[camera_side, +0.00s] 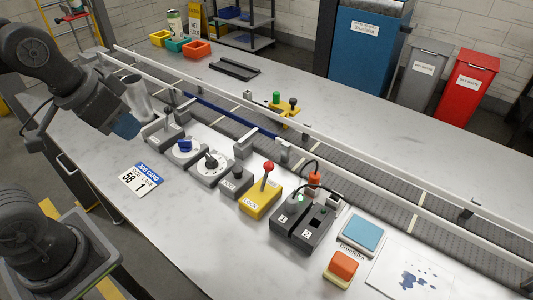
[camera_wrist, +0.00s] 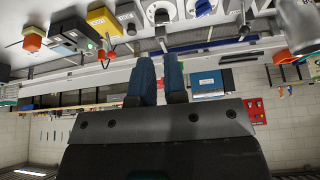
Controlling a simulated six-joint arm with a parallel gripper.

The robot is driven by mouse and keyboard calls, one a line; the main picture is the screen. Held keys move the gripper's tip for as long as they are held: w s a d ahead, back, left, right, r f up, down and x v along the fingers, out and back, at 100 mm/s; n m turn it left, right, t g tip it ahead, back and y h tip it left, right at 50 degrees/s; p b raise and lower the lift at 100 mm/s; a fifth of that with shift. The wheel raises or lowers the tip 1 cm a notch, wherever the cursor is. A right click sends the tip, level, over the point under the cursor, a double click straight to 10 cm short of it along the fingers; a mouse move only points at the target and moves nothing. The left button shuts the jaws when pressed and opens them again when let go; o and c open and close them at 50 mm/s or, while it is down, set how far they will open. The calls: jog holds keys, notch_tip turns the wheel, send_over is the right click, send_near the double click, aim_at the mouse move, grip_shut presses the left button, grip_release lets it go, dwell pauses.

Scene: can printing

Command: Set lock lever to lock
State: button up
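The lock lever is a thin rod with a red ball knob (camera_side: 268,167) on a yellow box (camera_side: 260,201) lettered LOCK at its front. In the side view the rod stands nearly upright with a slight lean to the right. My gripper (camera_side: 126,125) is up at the left, well away from the lever. In the wrist view its two blue fingers (camera_wrist: 160,65) have a narrow empty gap between them.
A silver cylinder (camera_side: 137,95) is close to my gripper. Dial boxes (camera_side: 210,162) and a dark box (camera_side: 236,182) stand left of the lever; a two-slot black unit (camera_side: 301,222) stands right. The conveyor rail (camera_side: 345,165) runs behind. A job card (camera_side: 141,180) lies on the bench.

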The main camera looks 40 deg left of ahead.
aim_at(266, 177)
jog(key=w+d+m+g+h, duration=0.1)
jog(key=w, duration=0.3)
jog(key=w+d+m+g+h, duration=0.1)
jog(key=w+m, duration=0.1)
jog(key=w, duration=0.2)
jog(key=w+d+m+g+h, duration=0.1)
jog(key=w+m, duration=0.1)
jog(key=w, duration=0.2)
jog(key=shift+d+r+g, duration=0.1)
jog(key=shift+r+g, duration=0.05)
jog(key=shift+g, duration=0.15)
grip_shut()
jog(key=w+d+f+m+g+h, duration=0.1)
jog(key=w+f+m+h, duration=0.3)
jog(key=w, duration=0.7)
jog(key=shift+w+d+f+m+g, duration=0.15)
jog(key=shift+d+f+m+g, duration=0.25)
jog(key=shift+f+g, duration=0.3)
jog(key=x, duration=1)
jog(key=shift+d+f, duration=0.1)
jog(key=shift+d, duration=0.05)
jog(key=shift+s+d+r, duration=0.15)
jog(key=shift+s+d, duration=0.45)
jog(key=shift+s, duration=0.15)
jog(key=shift+s+d+r, duration=0.2)
jog(key=shift+s+d, duration=0.45)
jog(key=shift+s, duration=0.1)
